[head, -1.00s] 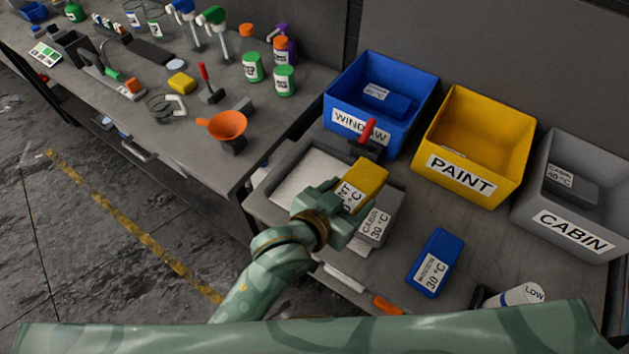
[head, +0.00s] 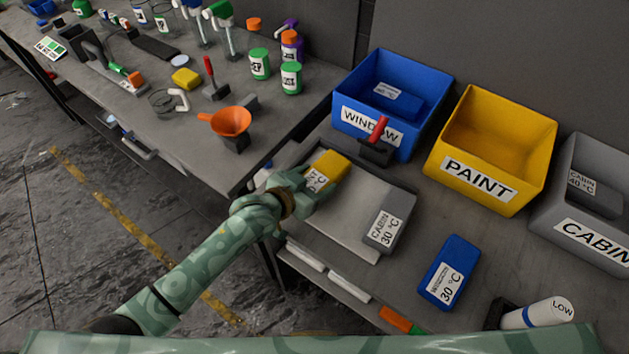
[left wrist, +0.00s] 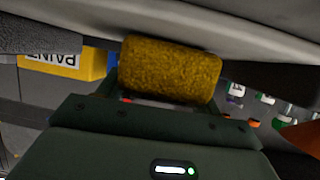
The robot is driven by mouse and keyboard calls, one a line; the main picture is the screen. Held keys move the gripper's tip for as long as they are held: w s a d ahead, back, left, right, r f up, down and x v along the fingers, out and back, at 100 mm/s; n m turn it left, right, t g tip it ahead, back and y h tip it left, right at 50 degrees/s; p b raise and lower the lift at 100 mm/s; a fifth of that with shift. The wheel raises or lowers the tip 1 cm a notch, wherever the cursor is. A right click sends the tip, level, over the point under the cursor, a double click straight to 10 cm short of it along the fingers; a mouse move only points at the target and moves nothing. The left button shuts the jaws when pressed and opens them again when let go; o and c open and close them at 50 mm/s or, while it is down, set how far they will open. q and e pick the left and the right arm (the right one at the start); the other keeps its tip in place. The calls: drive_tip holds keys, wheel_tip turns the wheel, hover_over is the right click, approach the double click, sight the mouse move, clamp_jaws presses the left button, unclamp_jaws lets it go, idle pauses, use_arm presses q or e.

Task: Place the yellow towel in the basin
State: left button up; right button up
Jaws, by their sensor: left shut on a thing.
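The yellow towel (head: 330,167) is a folded block with a white label in the head view. My left gripper (head: 312,184) is shut on it and holds it at the back left part of the basin. Whether the towel touches the basin cannot be told. The basin (head: 342,232) is a shallow grey tray with a pale floor. In the left wrist view the towel (left wrist: 172,70) sits between the fingers, with a pale surface above it in the picture. My right gripper is not in view.
A grey CABIN towel (head: 391,227) lies at the basin's right side. A blue towel (head: 450,270) lies on the bench further right. Blue WINDOW (head: 400,75), yellow PAINT (head: 488,140) and grey CABIN (head: 592,205) bins stand behind. A red-handled tool (head: 377,140) stands behind the basin.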

use_arm(q)
drive_tip(key=shift+f, duration=0.1)
drive_tip(key=o, duration=1.1)
drive_tip(key=shift+c, duration=0.2)
